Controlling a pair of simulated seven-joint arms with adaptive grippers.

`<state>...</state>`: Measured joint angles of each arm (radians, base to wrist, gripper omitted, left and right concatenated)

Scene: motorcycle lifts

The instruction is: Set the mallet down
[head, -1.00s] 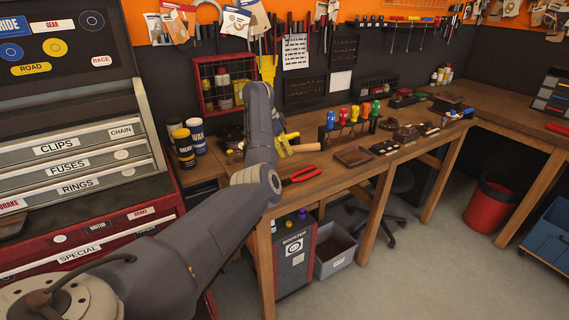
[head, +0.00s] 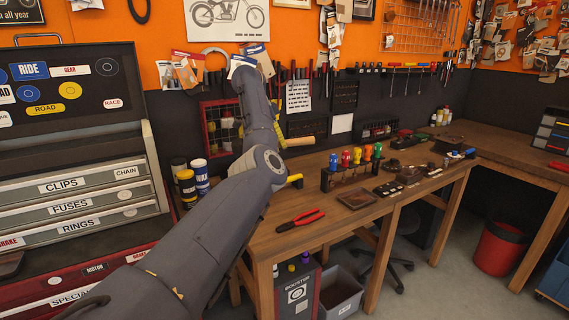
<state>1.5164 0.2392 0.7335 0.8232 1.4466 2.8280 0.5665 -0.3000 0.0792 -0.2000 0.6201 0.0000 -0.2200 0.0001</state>
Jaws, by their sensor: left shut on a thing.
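A pale yellow, rod-like part of the mallet (head: 299,142) sticks out to the right from behind my left arm in the head view. It appears above the back of the wooden workbench (head: 335,222), near the wall rack. The rest of the mallet is hidden. My left gripper (head: 279,137) is shut on the mallet, mostly covered by my own forearm, so its fingers are hard to make out. I cannot tell the exact gap between mallet and bench. My right gripper is not in view.
Red-handled pliers (head: 300,220) lie on the front of the bench. A stand of colored screwdrivers (head: 346,176) and a small tray (head: 357,199) are to the right. A yellow item (head: 295,180) lies near my arm. Cans (head: 186,186) stand left. Bare bench surrounds the pliers.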

